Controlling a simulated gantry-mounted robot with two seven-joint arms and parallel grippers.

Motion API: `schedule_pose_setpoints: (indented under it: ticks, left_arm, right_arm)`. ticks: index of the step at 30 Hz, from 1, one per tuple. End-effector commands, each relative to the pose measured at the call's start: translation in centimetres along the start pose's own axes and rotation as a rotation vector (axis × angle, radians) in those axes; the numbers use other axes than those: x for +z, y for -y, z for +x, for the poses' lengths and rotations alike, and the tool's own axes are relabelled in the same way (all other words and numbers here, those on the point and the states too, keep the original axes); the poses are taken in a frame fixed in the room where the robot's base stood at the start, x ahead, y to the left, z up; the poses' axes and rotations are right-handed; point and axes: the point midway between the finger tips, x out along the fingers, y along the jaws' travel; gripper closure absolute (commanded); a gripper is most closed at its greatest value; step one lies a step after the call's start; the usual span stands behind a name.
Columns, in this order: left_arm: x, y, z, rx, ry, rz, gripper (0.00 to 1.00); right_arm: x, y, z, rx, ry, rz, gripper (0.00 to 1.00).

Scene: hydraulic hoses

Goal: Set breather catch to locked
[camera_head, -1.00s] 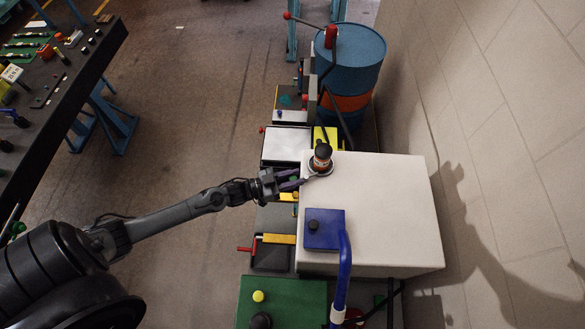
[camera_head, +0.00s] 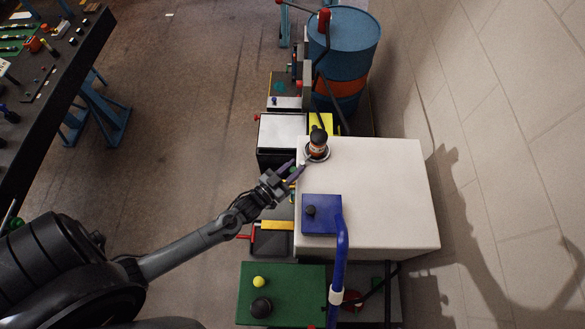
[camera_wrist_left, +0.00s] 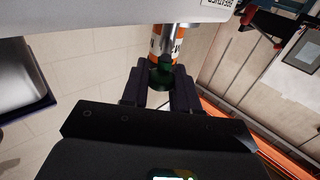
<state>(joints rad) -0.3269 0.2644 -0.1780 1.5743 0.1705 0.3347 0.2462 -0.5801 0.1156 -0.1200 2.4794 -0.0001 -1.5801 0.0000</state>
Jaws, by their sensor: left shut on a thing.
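The white tank (camera_head: 385,195) has a small breather (camera_head: 317,140) with a black cap and a ringed base, upright near its far left corner. My left gripper (camera_head: 294,172) is at the tank's left edge, just below and left of the breather. In the left wrist view, my left gripper (camera_wrist_left: 160,90) is shut on a green knob (camera_wrist_left: 160,76), with a finger on each side. A metal stem (camera_wrist_left: 169,42) and an orange-and-white labelled sleeve (camera_wrist_left: 180,52) show beyond the knob, under the pale tank edge. I cannot tell whether the catch is locked. My right gripper is not in view.
A blue box (camera_head: 322,222) with a thick blue hose (camera_head: 341,275) sits on the tank's near left part. A green panel (camera_head: 290,285) lies nearer, and a blue drum (camera_head: 343,40) stands beyond. The wall closes off the right; open floor (camera_head: 180,120) lies left.

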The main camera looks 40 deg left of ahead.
Motion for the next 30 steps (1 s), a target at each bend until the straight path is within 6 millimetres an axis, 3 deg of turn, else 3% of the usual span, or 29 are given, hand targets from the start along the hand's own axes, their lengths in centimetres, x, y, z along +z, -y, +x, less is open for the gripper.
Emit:
schedule_pose_setpoints:
  ticks: [6, 7, 11, 23, 30]
  left_arm:
    - [-0.3, 0.0, 0.1, 0.001, -0.008, -0.001, 1.00]
    - [-0.3, -0.1, 0.1, 0.001, -0.008, -0.001, 0.69]
    - [-0.3, 0.0, 0.1, 0.002, -0.007, -0.001, 0.51]
    - [0.0, -0.1, -0.5, 0.002, -0.002, -0.001, 0.51]
    - [0.3, 0.0, -3.6, 0.002, 0.000, 0.000, 0.51]
  right_arm:
    - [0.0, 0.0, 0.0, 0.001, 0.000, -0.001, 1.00]
    - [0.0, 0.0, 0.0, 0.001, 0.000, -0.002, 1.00]
    - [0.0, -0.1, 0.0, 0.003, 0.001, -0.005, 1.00]
    - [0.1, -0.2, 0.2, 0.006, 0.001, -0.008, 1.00]
    - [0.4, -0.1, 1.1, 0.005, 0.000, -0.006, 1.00]
